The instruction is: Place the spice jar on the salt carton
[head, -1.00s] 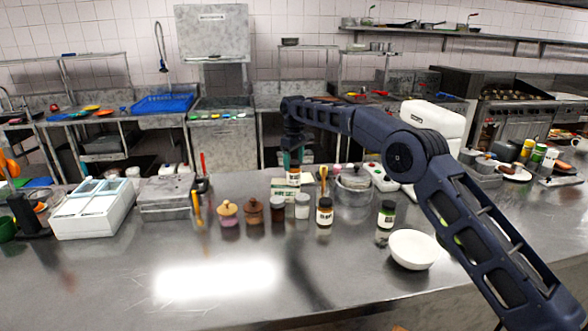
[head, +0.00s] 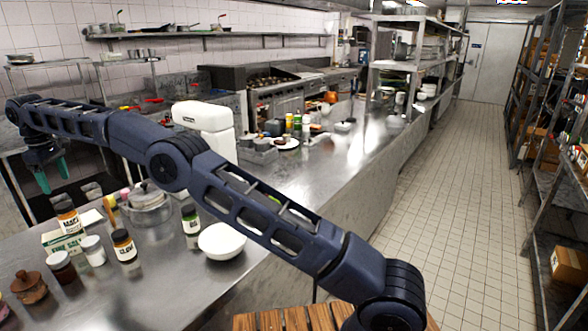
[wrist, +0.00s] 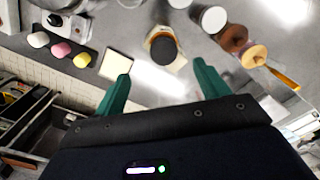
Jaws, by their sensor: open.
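The spice jar (head: 69,221), with a dark lid and a pale printed label, stands upright on the salt carton (head: 64,244) at the left of the head view. The carton is pale with green lettering and lies low on the steel counter. My gripper (head: 52,180) is open and empty, above and slightly left of the jar, its green fingers clear of the lid. In the wrist view the jar's dark lid (wrist: 163,49) shows beyond the gap between the spread fingers of my gripper (wrist: 160,87). Most of the carton's top is hidden there.
A white-lidded jar (head: 93,251), a dark-capped jar (head: 124,247) and a brown pot (head: 29,288) stand close in front. A white mixer (head: 205,125) stands behind.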

